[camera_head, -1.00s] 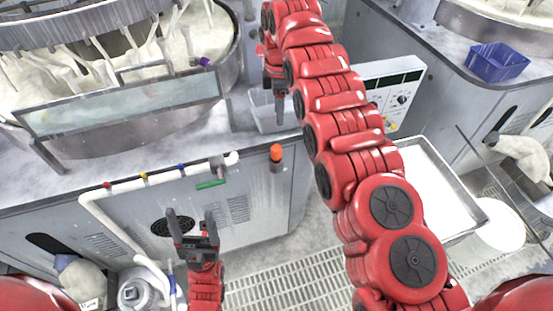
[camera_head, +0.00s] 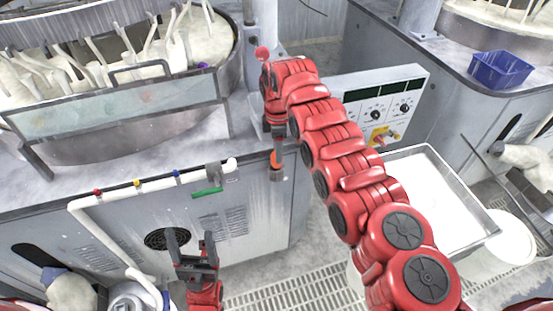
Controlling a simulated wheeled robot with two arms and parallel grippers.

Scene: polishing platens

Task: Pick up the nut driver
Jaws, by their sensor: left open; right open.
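I cannot pick out a nut driver with certainty. A small item with an orange top (camera_head: 276,158) is at the front edge of the grey machine, partly hidden by my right gripper. My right gripper (camera_head: 278,148) points down right over this item, seen nearly edge-on, with nothing visible held. I cannot tell whether it touches the item. My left gripper (camera_head: 190,240) is open and empty, low in front of the machine's front panel.
A polishing machine with a round basin (camera_head: 150,135) fills the upper left. A blue basket (camera_head: 499,69) sits at upper right. A white tray (camera_head: 440,200) stands right of my arm.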

